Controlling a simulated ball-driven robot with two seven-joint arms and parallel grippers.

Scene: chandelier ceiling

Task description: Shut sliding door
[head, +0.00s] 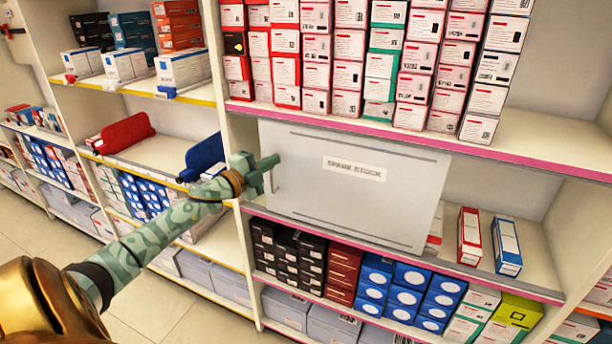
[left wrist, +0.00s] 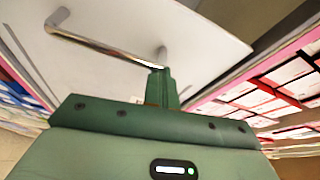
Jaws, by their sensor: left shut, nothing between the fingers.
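The sliding door (head: 345,210) is a pale grey panel labelled "SPARE STOCK" in the middle bay of the shelf unit. It covers the left and middle of a compartment, and the compartment's right part stands open. A metal bar handle (left wrist: 105,45) stands out from the door, and a piece of it shows near the door's left edge in the head view (head: 272,183). My left gripper (head: 274,161) is shut and empty at the door's left edge, beside the handle. In the left wrist view its closed fingertips (left wrist: 159,72) are at one handle end; I cannot tell whether they touch.
Red and white boxes (head: 345,60) stand on the shelf above the door. Black, red and blue boxes (head: 375,283) fill the shelf below. A blue divider (head: 204,155) and a red divider (head: 125,133) stand on the left bay's shelf.

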